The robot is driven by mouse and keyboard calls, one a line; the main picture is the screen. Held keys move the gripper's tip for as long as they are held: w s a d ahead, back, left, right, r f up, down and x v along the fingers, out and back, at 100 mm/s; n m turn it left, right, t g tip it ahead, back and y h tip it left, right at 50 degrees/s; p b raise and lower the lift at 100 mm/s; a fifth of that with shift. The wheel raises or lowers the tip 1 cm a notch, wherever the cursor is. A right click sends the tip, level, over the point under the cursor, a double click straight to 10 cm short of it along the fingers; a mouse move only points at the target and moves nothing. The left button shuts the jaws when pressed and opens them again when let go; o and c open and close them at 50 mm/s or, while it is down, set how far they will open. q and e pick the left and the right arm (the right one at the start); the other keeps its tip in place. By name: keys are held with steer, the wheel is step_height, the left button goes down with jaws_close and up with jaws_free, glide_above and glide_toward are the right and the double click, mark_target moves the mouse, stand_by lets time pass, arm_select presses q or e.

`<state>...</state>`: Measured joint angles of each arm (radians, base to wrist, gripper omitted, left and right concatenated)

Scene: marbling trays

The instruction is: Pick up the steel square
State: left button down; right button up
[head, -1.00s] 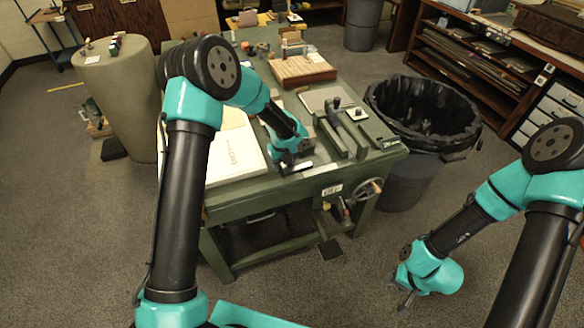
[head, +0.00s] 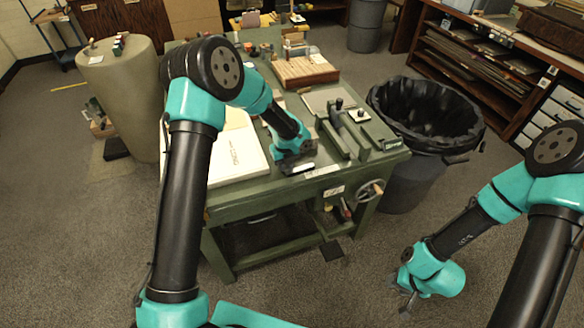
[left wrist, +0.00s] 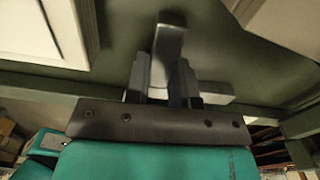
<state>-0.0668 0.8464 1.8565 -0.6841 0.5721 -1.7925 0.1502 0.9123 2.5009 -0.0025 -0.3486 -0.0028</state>
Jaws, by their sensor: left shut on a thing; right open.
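The steel square shows in the left wrist view as a grey metal piece (left wrist: 169,38) reaching out between my left fingers, with a pale bar crossing behind them. My left gripper (left wrist: 163,78) is shut on it, close over the green bench top. In the head view my left gripper (head: 293,163) is at the front edge of the bench, and my own wrist hides most of the square. My right gripper (head: 408,303) is open and empty, low over the floor to the right of the bench.
The green bench (head: 262,195) carries a large white board (head: 236,158) left of my left gripper. A dark metal press-like fixture (head: 345,135) stands close on the right. A wooden slatted block (head: 303,70) lies further back. A black-lined bin (head: 425,115) stands right of the bench.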

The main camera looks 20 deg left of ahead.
arm_select(q)
steer(key=shift+r, duration=0.15)
steer(key=shift+r, duration=0.6)
step_height(320, 180, up, 2)
steer(key=s+d, duration=0.2)
steer(key=s, duration=0.5)
steer(key=s+d+r, duration=0.1)
steer(key=s+d, duration=0.2)
steer(key=s, duration=0.5)
steer(key=shift+r, duration=0.3)
steer(key=shift+s, duration=0.1)
